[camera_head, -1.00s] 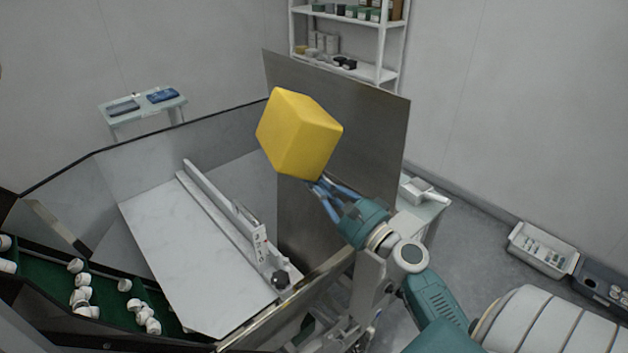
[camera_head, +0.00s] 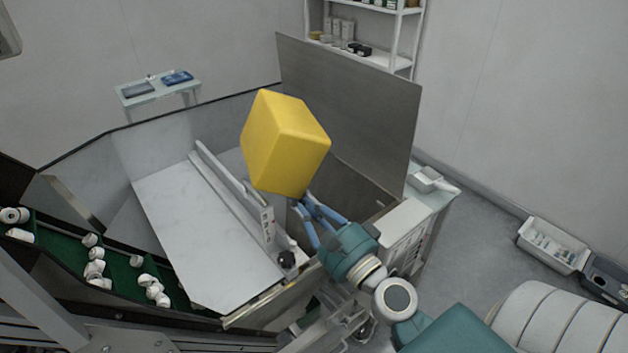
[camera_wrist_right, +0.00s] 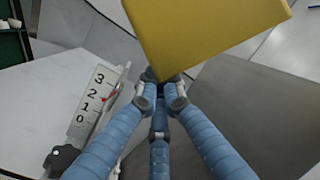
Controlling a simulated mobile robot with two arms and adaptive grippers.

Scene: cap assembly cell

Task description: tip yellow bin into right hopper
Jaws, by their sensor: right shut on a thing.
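The yellow bin (camera_head: 285,142) is held up in the air, tilted, above the metal hopper. Its closed outer faces show in the head view; its opening and any contents are hidden. My right gripper (camera_head: 303,202) is shut on the bin's lower edge. In the right wrist view the blue fingers (camera_wrist_right: 160,85) meet at the corner of the yellow bin (camera_wrist_right: 205,28). The right hopper (camera_head: 350,185) is the grey compartment under and behind the bin, with a tall metal back plate (camera_head: 350,105). My left gripper is not in view.
A white sloped panel (camera_head: 205,240) and a rail with a number scale (camera_head: 267,225) lie left of the hopper. White caps (camera_head: 95,268) lie on a green conveyor (camera_head: 120,290) at lower left. A small table with a scoop (camera_head: 428,180) stands at right.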

